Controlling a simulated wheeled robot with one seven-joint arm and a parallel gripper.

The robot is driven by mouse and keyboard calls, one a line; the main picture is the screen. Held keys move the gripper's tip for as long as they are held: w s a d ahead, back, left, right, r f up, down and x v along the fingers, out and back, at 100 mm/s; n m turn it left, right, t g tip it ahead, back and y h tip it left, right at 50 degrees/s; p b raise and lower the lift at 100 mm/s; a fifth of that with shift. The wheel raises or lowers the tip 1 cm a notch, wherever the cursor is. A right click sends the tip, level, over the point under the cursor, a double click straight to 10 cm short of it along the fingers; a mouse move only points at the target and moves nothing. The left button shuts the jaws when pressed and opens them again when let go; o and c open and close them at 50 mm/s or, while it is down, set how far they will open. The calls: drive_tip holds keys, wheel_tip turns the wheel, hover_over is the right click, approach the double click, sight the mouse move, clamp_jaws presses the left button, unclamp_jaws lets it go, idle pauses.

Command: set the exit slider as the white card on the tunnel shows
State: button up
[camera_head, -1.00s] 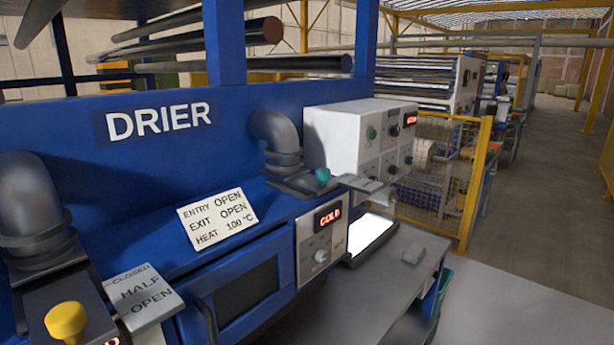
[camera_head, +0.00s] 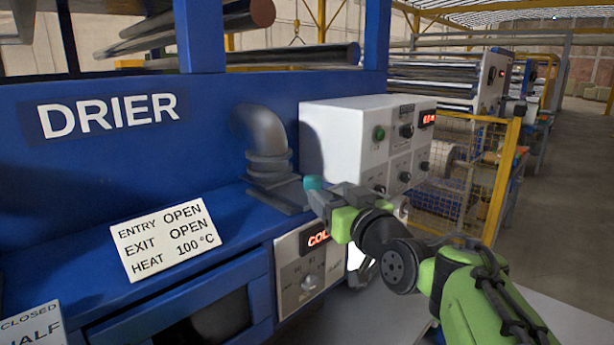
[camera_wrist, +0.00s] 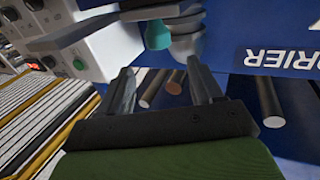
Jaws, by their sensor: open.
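The white card (camera_head: 165,238) on the blue drier reads ENTRY OPEN, EXIT OPEN, HEAT 100 °C. The exit slider's teal knob (camera_head: 314,183) stands at the foot of the right-hand grey pipe (camera_head: 265,140). My gripper (camera_head: 328,197) is at the knob, with its fingers just right of it and overlapping it in the head view. In the wrist view the open fingers (camera_wrist: 161,78) are empty, and the teal knob (camera_wrist: 158,35) lies ahead of the tips, in line with the gap. I cannot tell whether they touch. My gripper hides the exit slider's label plate.
A white control box (camera_head: 365,145) with knobs stands behind my gripper. A panel (camera_head: 308,275) with a red display, partly hidden, and a dial is below. The entry slider's label plate (camera_head: 32,328) shows at the lower left edge. A yellow mesh guard (camera_head: 500,185) stands at right.

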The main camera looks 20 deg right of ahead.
sight(317, 182)
drive_tip(key=w+p, duration=0.1)
drive_tip(key=w, duration=0.9)
drive_tip(key=shift+w+d, duration=0.15)
drive_tip(key=shift+w, duration=0.2)
drive_tip(key=shift+s, duration=0.1)
drive_tip(key=shift+f, duration=0.1)
clamp_jaws()
